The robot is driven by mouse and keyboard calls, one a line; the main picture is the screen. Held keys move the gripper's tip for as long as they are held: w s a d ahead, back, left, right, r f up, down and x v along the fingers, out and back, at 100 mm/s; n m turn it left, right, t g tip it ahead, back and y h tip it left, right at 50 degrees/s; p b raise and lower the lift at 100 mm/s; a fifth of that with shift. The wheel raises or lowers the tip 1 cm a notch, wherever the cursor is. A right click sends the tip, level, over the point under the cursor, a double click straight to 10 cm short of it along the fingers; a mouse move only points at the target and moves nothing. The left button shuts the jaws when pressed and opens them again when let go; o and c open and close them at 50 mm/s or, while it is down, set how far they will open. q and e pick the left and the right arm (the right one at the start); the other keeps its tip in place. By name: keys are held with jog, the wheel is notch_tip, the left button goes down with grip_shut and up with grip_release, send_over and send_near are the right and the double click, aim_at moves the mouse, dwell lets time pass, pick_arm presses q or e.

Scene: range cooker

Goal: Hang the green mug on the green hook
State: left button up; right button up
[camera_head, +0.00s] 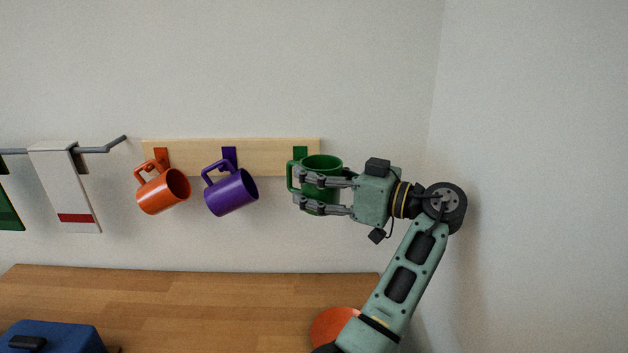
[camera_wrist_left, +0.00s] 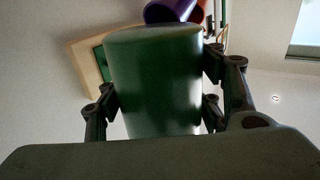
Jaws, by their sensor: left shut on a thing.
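The green mug (camera_head: 322,163) is upright in front of the right end of the wooden hook board, its handle on the left side. The green hook (camera_head: 300,153) is just behind and above the handle; whether the handle touches it or is around it cannot be told. My left gripper (camera_head: 301,190) is shut on the mug, its fingers around the body from the right. In the left wrist view the mug (camera_wrist_left: 155,85) fills the space between the fingers, with a green piece on the board (camera_wrist_left: 102,64) behind it. My right gripper is not in view.
An orange mug (camera_head: 163,191) and a purple mug (camera_head: 232,193) hang tilted on the board (camera_head: 190,145) to the left. Further left is a rail (camera_head: 100,149) with a white towel (camera_head: 62,185). Below are a wooden counter (camera_head: 200,300), a blue box (camera_head: 55,338) and an orange round object (camera_head: 332,325).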

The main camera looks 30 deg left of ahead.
pick_arm(q)
jog(key=shift+w+a, duration=0.4)
jog(key=shift+w, duration=0.25)
jog(key=shift+w+a+f+b, duration=0.25)
jog(key=shift+w+a+b, duration=0.2)
jog(key=shift+w, duration=0.25)
jog(key=shift+w+a+f+b, duration=0.25)
jog(key=shift+w+a+b, duration=0.1)
jog(key=shift+w+b, duration=0.25)
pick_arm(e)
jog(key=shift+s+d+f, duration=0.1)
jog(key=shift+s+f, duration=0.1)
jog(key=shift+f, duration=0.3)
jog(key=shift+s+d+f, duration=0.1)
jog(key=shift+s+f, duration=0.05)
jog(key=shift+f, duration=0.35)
pick_arm(q)
jog(key=o, duration=1.6)
jog(key=shift+w+a, duration=0.1)
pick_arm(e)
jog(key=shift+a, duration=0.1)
